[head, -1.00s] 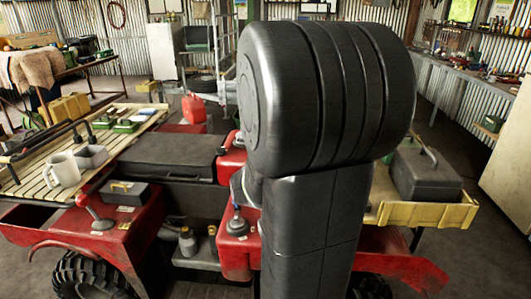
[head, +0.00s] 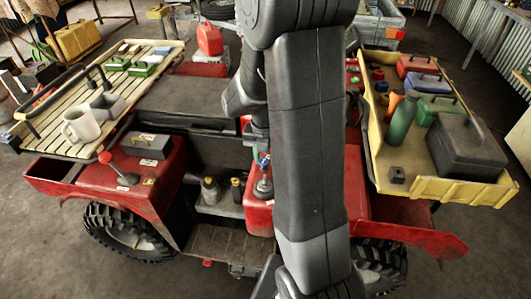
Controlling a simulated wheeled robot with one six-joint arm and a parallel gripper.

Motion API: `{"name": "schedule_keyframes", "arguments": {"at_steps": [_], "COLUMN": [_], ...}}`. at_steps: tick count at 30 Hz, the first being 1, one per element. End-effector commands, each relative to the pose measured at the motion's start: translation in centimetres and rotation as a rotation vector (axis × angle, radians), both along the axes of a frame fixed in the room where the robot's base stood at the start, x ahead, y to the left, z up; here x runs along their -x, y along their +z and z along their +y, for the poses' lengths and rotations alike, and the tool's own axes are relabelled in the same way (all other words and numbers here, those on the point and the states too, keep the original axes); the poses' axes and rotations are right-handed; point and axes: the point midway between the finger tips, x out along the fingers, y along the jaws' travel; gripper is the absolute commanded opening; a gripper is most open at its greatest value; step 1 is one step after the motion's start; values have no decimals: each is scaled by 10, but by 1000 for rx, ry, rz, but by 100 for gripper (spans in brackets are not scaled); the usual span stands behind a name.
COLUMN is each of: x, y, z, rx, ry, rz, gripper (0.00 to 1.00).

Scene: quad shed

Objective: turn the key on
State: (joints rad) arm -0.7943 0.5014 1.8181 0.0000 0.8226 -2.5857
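A red quad bike stands before me, with a black seat (head: 185,103) and red bodywork (head: 155,175). I cannot make out a key or its switch; my arm covers the middle of the quad, where they may be hidden. Beside my arm, a lever with a dark boot (head: 263,188) rises from the red bodywork, with small blue and green parts near its top. A dark wrist part of my arm shows left of the upper arm, over the quad. My gripper's fingers are not distinguishable, so I see no contact with anything.
A yellow tray (head: 455,190) at right holds a dark toolbox (head: 467,148), a green bottle (head: 400,118) and coloured cases. A red-knobbed lever (head: 120,170) stands at left. Bare floor lies in front.

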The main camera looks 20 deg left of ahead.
Motion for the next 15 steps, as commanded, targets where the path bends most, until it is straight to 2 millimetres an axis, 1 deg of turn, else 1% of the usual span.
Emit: {"name": "schedule_keyframes", "arguments": {"at_steps": [1,15], "x": [0,0], "y": [-9,-66], "z": [0,0], "rx": [0,1], "ry": [-1,-3], "rz": [1,1], "gripper": [31,31]}}
